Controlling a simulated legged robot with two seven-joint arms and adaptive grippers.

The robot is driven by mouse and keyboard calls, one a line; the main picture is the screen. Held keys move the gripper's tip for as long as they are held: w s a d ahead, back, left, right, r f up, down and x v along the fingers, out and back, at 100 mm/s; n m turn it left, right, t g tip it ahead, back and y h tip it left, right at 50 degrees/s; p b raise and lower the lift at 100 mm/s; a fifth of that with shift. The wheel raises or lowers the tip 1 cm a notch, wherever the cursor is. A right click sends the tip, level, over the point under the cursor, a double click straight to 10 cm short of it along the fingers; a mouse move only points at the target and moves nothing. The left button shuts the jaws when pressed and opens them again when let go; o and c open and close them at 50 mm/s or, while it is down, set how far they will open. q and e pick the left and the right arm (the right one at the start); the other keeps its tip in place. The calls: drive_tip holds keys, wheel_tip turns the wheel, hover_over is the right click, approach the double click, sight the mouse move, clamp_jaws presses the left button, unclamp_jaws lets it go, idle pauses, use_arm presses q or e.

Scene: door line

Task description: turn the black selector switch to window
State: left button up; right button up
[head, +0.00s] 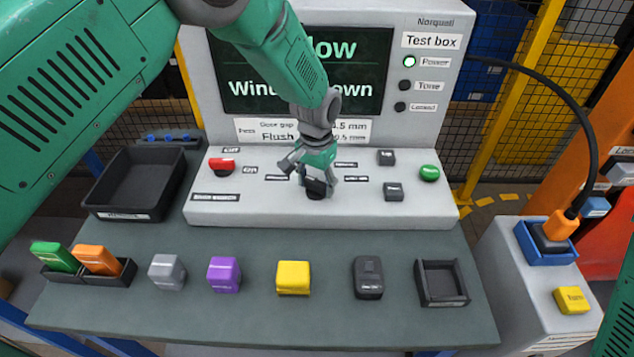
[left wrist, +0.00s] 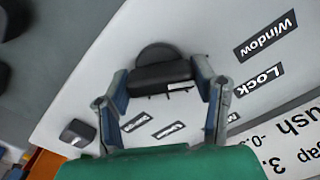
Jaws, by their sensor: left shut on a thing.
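The black selector switch (head: 315,190) sits on the sloped grey panel of the test box (head: 225,212). My left gripper (head: 316,177) reaches down from above and is shut on the switch. In the left wrist view the switch's black knob (left wrist: 158,72) lies between the two fingers (left wrist: 162,92). A small white mark shows on the knob's edge. The "Window" label (left wrist: 265,36) and the "Lock" label (left wrist: 258,80) are to the right of the knob there. Two more labels below the knob are too blurred to read. My right gripper is not in view.
The screen (head: 355,75) is partly covered by my left arm. A red button (head: 221,164), a green button (head: 429,173) and black keys (head: 393,191) share the panel. Coloured blocks (head: 293,278) and small trays (head: 441,300) stand along the table's front.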

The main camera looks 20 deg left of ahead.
sight(317, 181)
use_arm(q)
drive_tip(key=shift+w, duration=0.1)
idle(0.4)
drive_tip(key=o, duration=1.2)
drive_tip(key=shift+c, duration=0.2)
wheel_tip(317, 181, up, 12)
drive_tip(key=shift+f, duration=0.1)
